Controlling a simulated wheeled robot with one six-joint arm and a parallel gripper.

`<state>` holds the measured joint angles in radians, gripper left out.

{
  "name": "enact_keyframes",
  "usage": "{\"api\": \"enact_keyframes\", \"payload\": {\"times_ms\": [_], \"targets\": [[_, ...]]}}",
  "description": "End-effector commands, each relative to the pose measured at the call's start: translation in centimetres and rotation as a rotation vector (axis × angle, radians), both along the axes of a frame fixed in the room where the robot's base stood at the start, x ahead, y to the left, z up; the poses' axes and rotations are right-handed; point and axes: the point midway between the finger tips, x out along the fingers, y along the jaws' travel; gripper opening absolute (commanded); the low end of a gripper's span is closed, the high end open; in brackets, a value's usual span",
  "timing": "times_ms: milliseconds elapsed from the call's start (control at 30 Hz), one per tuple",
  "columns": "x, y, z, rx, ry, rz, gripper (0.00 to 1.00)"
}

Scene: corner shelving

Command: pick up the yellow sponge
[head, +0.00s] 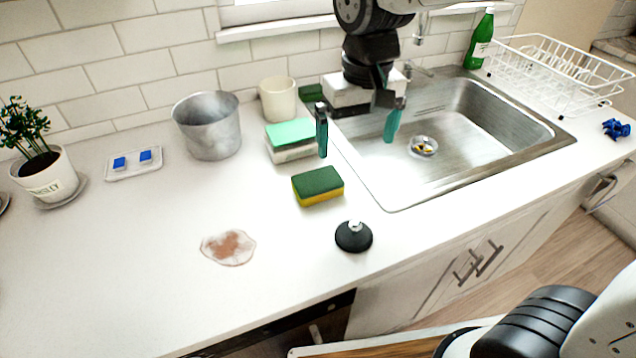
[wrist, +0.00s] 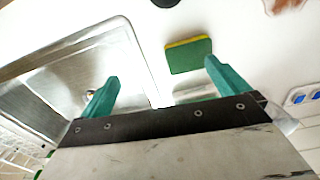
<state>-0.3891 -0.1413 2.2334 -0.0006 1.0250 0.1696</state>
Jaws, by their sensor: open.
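The yellow sponge (head: 318,188) has a dark green top layer and lies flat on the white counter, left of the sink's front corner. It also shows in the wrist view (wrist: 189,56), beyond the fingertips and close to the right finger in the picture. My gripper (head: 358,132) hangs above the counter and the sink's left edge, up and to the right of the sponge. Its two teal fingers are wide apart with nothing between them. It also shows in the wrist view (wrist: 160,80).
A white block with a light green top (head: 291,140) lies just behind the sponge. A black sink stopper (head: 353,237) stands in front. A metal pot (head: 208,126), a cream cup (head: 278,99) and the sink (head: 500,120) are around. A brown spill (head: 229,248) lies front left.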

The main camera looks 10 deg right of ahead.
Motion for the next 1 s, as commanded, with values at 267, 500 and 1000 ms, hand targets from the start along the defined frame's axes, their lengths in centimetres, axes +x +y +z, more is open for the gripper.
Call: {"api": "enact_keyframes", "payload": {"times_ms": [267, 500, 1000], "targets": [[2.6, 5.8, -3.3, -0.009, 0.022, 0.059, 1.0], [2.8, 6.2, -5.8, -0.011, 0.025, 0.06, 1.0], [3.1, 6.3, -11.2, -0.009, 0.022, 0.06, 1.0]]}}
